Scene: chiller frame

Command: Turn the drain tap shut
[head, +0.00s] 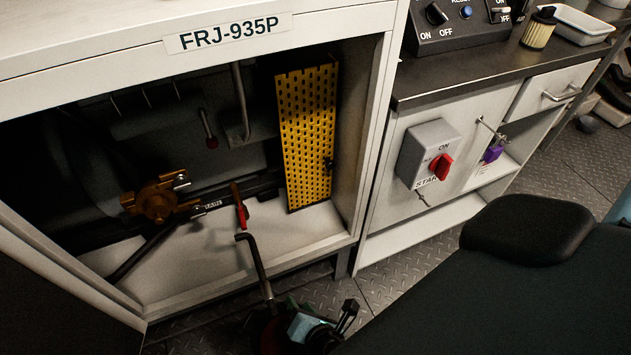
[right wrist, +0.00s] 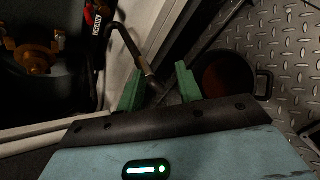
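The drain tap's red lever (head: 241,209) stands up at the front of the pipework, low inside the open chiller frame in the head view. A small label and a brass valve body (head: 157,202) lie to its left. In the head view my right gripper (head: 325,325) is low, below the lever. My left gripper is out of view.
A dark reddish bucket (right wrist: 225,76) stands on the tread-plate floor beside the right gripper. The frame's white lower edge (head: 250,258) and a yellow perforated panel (head: 307,135) border the opening. A cabinet with a red rotary switch (head: 441,167) stands at right.

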